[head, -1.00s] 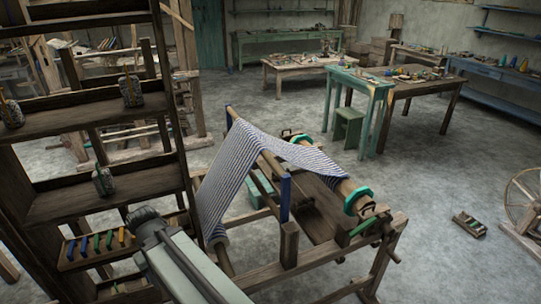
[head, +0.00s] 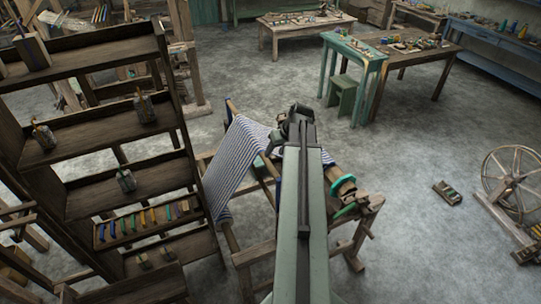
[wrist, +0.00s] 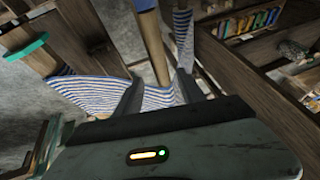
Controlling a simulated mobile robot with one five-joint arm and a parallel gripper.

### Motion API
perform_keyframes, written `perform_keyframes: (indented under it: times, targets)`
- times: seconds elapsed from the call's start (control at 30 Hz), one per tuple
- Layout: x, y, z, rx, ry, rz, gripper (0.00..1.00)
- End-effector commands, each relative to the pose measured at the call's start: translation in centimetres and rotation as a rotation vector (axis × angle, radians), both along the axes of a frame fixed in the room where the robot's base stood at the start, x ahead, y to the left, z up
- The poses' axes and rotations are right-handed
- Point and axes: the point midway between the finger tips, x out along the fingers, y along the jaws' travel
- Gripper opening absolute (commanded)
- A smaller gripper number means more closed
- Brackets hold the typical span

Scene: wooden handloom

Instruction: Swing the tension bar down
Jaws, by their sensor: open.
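The wooden handloom (head: 255,253) stands in front of me, with blue-and-white striped cloth (head: 236,165) sloping down its left side. A wooden bar (head: 267,170) runs along the top under the cloth, near a blue upright; I cannot tell for sure that it is the tension bar. My gripper (head: 298,112) is over the loom, and my arm hides much of the loom's middle and right. In the wrist view my gripper (wrist: 162,78) is open, its fingers apart. The striped cloth (wrist: 88,90) and a wooden bar (wrist: 154,42) show beyond and between the fingers. Contact cannot be told.
A wooden shelf rack (head: 95,128) with jars and colored pieces stands close on the left. A green table (head: 350,52) with a stool (head: 342,95) is beyond the loom. A spinning wheel (head: 515,180) stands at right. The floor between is mostly clear.

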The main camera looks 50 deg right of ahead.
Motion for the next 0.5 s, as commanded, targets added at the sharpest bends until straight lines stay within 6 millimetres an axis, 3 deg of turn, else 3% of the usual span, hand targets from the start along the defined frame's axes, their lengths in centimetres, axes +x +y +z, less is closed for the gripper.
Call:
perform_keyframes:
  times: [0.33, 0.5]
  targets:
    - [2.3, 0.1, -5.6, 0.000, 0.001, 0.001, 0.47]
    - [3.2, 0.2, -7.1, -0.001, 0.001, 0.001, 0.47]
